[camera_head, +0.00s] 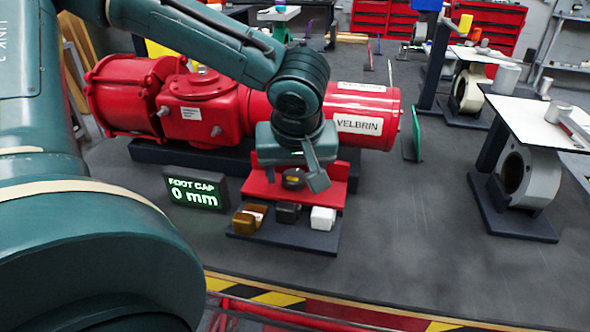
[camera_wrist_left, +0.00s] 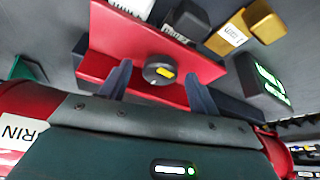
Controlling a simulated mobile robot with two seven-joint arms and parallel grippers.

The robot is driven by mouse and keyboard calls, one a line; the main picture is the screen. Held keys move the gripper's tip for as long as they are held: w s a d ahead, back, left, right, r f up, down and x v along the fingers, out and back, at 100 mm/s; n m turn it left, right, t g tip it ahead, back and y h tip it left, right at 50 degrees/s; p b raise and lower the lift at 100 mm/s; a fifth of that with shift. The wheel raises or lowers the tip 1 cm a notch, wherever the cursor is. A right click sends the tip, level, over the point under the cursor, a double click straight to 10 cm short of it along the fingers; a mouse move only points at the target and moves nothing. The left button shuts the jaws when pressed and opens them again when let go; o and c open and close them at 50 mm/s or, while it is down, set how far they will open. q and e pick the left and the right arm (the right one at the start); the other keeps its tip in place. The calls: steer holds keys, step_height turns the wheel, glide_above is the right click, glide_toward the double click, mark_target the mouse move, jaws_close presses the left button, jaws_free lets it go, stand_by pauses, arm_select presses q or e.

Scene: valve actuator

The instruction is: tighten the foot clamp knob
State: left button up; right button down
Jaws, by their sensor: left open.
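The foot clamp knob (camera_head: 293,178) is a dark round knob on the red foot bracket (camera_head: 330,190), below the red actuator. In the left wrist view the knob (camera_wrist_left: 158,71) has a yellow mark on its face. My left gripper (camera_head: 306,177) is open, with one finger showing beside the knob in the head view. In the left wrist view the fingers of my left gripper (camera_wrist_left: 157,66) appear on either side of the knob, with gaps between. I cannot tell how far the tips are from the bracket. My right gripper is not in view.
A display (camera_head: 196,192) left of the bracket reads "FOOT GAP 0 mm". A brass block (camera_head: 247,220), a black block (camera_head: 288,213) and a white block (camera_head: 323,218) sit in front of the bracket. The red actuator (camera_head: 360,112) lies behind.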

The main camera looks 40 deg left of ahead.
arm_select(q)
steer(key=shift+c, duration=0.3)
steer(key=c, duration=0.9)
